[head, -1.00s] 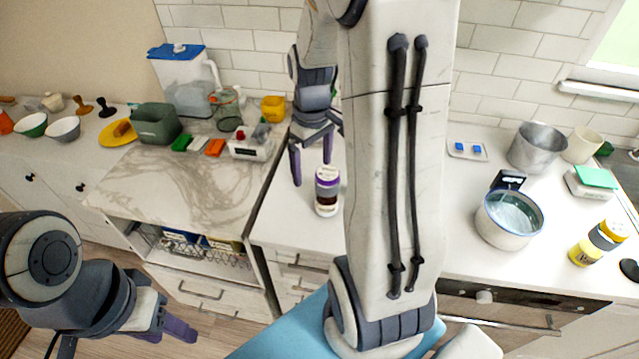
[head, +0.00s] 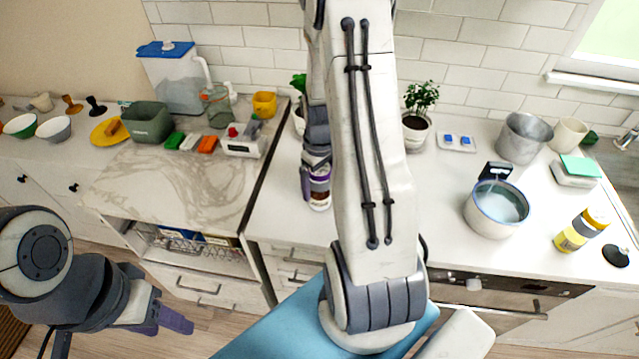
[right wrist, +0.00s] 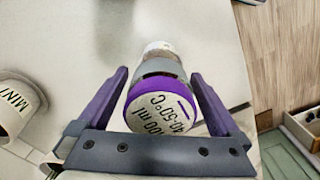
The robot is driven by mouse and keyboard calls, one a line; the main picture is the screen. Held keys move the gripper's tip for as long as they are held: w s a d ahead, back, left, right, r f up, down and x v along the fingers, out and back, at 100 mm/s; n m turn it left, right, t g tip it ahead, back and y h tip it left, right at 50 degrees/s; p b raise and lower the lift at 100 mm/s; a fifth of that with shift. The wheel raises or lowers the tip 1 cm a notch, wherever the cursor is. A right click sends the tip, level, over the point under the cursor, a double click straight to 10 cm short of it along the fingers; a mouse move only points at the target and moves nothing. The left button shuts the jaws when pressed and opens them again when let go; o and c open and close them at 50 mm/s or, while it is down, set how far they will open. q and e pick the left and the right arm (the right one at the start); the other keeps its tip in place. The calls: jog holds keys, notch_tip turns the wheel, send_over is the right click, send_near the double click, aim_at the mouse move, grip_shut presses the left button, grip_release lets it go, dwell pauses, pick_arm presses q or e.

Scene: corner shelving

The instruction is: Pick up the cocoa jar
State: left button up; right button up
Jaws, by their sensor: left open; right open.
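The cocoa jar (head: 320,187), which I take to be the jar with a white lid and a purple band, stands on the white counter in the head view. In the right wrist view its lid (right wrist: 160,113) faces the camera, with printed text and a purple rim. My right gripper (right wrist: 160,74) is open, one purple finger on each side of the jar, with small gaps visible. In the head view the right gripper (head: 316,180) partly hides the jar. My left gripper (head: 172,320) is open and empty at lower left, away from the counter.
A potted plant (head: 416,125) stands right of my right arm; another is partly hidden behind it. A blue-rimmed pot (head: 498,212) and a yellow-capped jar (head: 582,232) are further right. A white "MINI" pot (right wrist: 16,108) is left in the wrist view. A marble-topped counter (head: 170,190) is left.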

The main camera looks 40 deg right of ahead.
jog(key=shift+f, duration=0.4)
jog(key=shift+c, duration=0.3)
grip_shut()
jog(key=shift+r, duration=0.1)
